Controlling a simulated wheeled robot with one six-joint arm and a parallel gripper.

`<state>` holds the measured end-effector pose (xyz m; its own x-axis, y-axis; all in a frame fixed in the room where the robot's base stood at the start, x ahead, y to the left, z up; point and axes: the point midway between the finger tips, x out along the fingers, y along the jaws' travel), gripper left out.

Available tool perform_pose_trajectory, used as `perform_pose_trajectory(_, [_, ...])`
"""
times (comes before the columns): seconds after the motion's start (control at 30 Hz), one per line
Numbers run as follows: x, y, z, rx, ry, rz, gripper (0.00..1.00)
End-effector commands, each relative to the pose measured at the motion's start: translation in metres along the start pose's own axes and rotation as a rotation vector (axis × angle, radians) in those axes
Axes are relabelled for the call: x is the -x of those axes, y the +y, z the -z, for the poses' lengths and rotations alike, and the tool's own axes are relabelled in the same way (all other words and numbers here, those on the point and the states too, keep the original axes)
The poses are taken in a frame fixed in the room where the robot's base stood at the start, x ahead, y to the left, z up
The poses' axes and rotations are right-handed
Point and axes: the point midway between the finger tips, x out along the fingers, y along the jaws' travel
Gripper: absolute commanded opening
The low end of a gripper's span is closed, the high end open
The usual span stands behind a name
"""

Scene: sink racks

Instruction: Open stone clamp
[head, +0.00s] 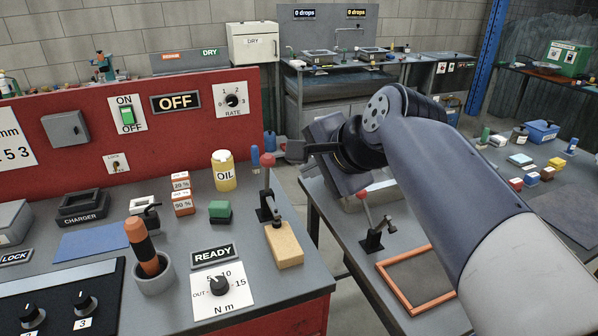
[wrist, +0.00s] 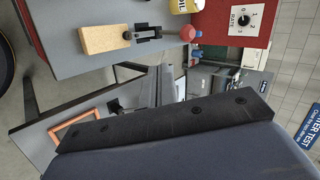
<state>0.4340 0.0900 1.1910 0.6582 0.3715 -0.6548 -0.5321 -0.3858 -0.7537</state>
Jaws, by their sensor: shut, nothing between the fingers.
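A sand-coloured stone block (head: 284,246) lies on the grey bench near its right edge. A dark toggle clamp (head: 268,212) stands at its back end, with its lever upright and a red ball (head: 267,160) on top. The clamp's arm reaches over the back of the stone; I cannot tell whether it presses on it. The wrist view shows the stone (wrist: 105,39), clamp (wrist: 146,33) and red ball (wrist: 189,33) from above. My gripper (head: 294,150) is shut and empty, right of the red ball and apart from it.
A second red-knobbed clamp (head: 371,235) and an orange-framed tray (head: 416,281) are on the right table. An oil jar (head: 224,172), a green block (head: 219,210) and a READY sign (head: 213,257) stand left of the stone. A gap separates the benches.

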Motion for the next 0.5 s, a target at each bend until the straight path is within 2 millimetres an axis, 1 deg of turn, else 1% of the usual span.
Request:
perform_pose_trajectory(0.17, [-0.026,0.001,-0.001,0.001,-0.004,-0.007,0.0])
perform_pose_trajectory(0.3, [-0.057,0.001,-0.001,0.002,-0.004,-0.008,0.0])
perform_pose_trajectory(0.5, [-0.098,0.001,-0.001,0.003,-0.003,-0.007,0.0])
